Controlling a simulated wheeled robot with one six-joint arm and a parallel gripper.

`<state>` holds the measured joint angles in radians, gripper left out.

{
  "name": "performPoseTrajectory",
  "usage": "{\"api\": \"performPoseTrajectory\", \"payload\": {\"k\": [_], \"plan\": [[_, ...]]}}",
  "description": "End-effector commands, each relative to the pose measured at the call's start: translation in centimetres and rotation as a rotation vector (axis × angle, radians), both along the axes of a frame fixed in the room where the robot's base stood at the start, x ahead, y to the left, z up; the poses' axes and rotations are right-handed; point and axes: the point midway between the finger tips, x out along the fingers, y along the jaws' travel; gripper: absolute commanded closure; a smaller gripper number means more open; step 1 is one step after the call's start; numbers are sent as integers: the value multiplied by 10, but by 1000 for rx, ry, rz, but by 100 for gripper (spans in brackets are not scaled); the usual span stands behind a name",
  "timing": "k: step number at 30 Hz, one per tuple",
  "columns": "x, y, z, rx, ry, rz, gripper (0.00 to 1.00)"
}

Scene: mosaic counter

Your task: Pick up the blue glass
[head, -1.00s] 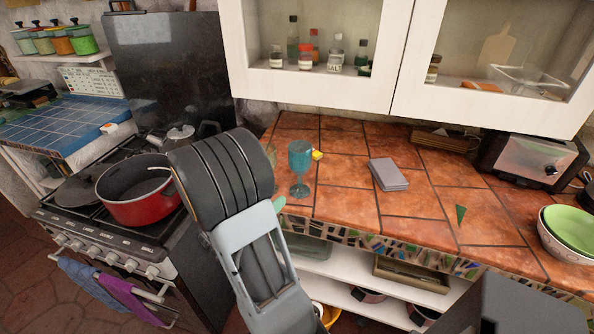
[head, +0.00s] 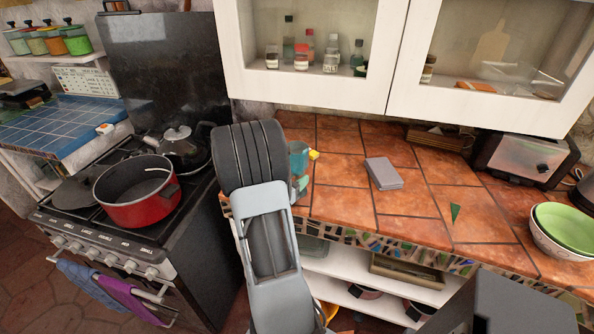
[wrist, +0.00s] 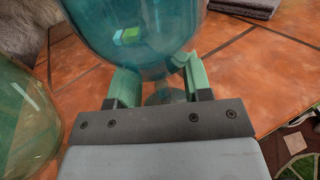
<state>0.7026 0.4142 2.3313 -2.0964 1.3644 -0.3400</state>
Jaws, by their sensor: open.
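The blue glass (head: 298,160) stands on the tiled counter in the head view, partly hidden behind my arm. In the wrist view the blue glass (wrist: 140,30) is close up, its bowl filling the top middle. My gripper (wrist: 160,82) is open, with one green finger on each side of the glass's stem, below the bowl. The stem and foot show dimly between the fingers. I cannot tell whether either finger touches the glass. In the head view my arm hides most of the gripper.
A greenish clear glass (wrist: 25,120) stands close to my gripper's left in the wrist view. A grey stack (head: 383,173) lies on the counter to the right of the blue glass. The stove with a red pot (head: 138,205) is left; white cabinets (head: 310,93) hang above.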

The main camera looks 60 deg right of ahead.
Motion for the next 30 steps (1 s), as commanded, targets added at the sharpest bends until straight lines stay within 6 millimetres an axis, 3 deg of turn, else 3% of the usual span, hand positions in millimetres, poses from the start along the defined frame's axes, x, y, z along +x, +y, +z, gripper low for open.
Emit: {"api": "performPoseTrajectory", "payload": {"k": [9,23,30], "plan": [[0,-4,0,0,0,1,54],[0,-4,0,0,0,1,98],[0,-4,1,-1,0,1,100]]}}
